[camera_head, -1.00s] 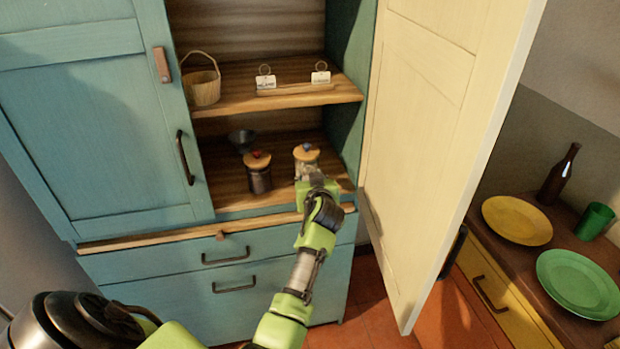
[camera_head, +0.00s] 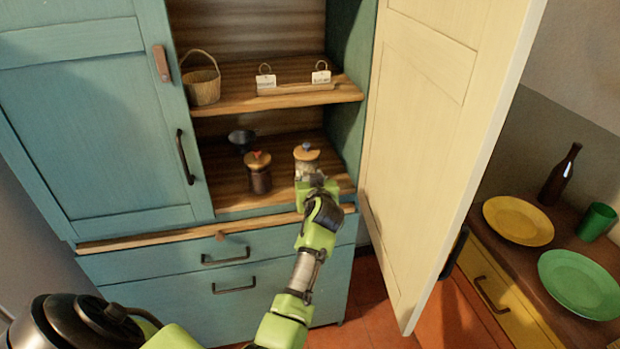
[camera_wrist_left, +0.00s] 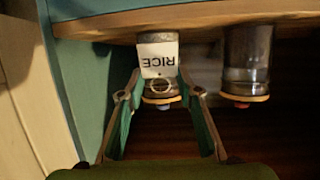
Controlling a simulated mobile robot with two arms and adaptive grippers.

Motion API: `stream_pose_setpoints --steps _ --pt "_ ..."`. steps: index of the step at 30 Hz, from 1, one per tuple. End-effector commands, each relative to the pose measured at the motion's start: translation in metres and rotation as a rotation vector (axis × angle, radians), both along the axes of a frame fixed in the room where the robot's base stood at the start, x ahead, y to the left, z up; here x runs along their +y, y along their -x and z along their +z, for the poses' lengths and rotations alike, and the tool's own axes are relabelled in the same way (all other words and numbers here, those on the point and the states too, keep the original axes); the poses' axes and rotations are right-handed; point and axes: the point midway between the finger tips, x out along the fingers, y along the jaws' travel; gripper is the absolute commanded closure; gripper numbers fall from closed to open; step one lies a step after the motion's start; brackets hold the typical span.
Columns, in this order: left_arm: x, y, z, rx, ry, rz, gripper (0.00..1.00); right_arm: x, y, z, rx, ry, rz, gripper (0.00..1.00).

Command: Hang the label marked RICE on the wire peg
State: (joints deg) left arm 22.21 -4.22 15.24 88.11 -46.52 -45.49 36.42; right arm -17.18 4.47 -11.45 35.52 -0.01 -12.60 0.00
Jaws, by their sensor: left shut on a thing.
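The white label marked RICE (camera_wrist_left: 157,61) is between the fingertips of my left gripper (camera_wrist_left: 159,76) in the wrist view, its letters upside down. A thin pale ring (camera_wrist_left: 161,86) shows at its edge. Behind it is a glass jar with a wooden lid (camera_wrist_left: 164,101); I cannot tell whether label and jar touch. In the head view my left gripper (camera_head: 318,184) is in front of this jar (camera_head: 306,153) on the lower shelf and hides most of it. I cannot make out the wire peg clearly. My right gripper is not in view.
A dark jar (camera_head: 259,174) stands left of the gripper, with a dark bowl (camera_head: 241,139) behind. The open cream door (camera_head: 425,140) bounds the right.

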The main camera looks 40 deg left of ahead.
Motion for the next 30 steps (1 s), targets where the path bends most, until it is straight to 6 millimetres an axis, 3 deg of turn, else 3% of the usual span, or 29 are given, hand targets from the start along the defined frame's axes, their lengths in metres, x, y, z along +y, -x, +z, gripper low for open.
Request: stream_pose_setpoints --steps 2,3,5,17,30 --pt "0.000 0.000 0.000 0.000 0.000 0.000 0.77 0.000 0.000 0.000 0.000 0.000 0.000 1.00" --pt "0.000 0.000 0.000 0.000 0.000 0.000 0.60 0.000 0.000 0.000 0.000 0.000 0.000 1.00" --pt "0.000 0.000 0.000 0.000 0.000 0.000 0.48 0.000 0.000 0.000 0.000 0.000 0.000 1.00" --pt "0.000 0.000 0.005 -0.002 -0.001 0.000 0.48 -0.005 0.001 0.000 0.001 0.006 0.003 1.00" --pt "0.000 0.000 0.082 -0.004 0.000 0.001 0.48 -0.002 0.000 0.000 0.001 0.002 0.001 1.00"
